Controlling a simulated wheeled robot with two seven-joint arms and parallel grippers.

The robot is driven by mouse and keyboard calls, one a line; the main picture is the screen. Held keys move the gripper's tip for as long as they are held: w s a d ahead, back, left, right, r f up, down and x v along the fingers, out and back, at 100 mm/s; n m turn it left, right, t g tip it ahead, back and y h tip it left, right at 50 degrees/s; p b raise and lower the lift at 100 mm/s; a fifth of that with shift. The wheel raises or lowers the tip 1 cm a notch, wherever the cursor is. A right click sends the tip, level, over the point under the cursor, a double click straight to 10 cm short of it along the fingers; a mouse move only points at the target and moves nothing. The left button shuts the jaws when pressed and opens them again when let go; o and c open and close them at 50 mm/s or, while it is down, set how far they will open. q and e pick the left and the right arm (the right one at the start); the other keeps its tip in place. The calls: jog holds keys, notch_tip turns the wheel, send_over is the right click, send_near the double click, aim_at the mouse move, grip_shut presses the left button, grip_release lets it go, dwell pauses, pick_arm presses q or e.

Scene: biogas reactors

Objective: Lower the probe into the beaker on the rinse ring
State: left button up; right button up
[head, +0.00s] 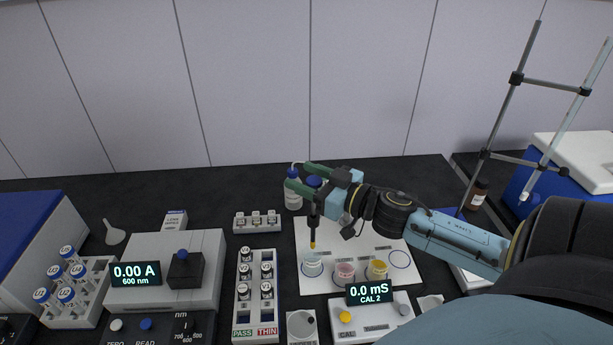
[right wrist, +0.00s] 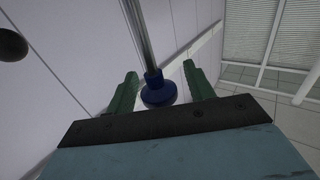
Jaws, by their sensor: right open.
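The probe (head: 313,215) is upright, with a dark body, a blue top and a yellowish tip. In the right wrist view, a blue cap (right wrist: 158,91) with a grey rod shows between the parted fingers (right wrist: 160,84). The ring under the beaker is mostly hidden. My left gripper is not in view.
On the mat (head: 350,243) stand a pink beaker (head: 345,272) and a yellow beaker (head: 377,270), close right of the clear one. An empty blue ring (head: 399,259) is further right. A meter (head: 370,293) is in front, a wash bottle (head: 293,190) behind, and a vial rack (head: 256,300) left.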

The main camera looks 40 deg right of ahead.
grip_shut()
notch_tip(320, 180, down, 8)
jog(key=b, duration=0.3)
jog(key=shift+f+b, duration=0.2)
jog(key=shift+b, duration=0.1)
jog(key=shift+c, duration=1.8)
grip_release()
jog(key=shift+f, duration=0.1)
jog(key=o, duration=0.4)
jog(key=shift+c, duration=0.2)
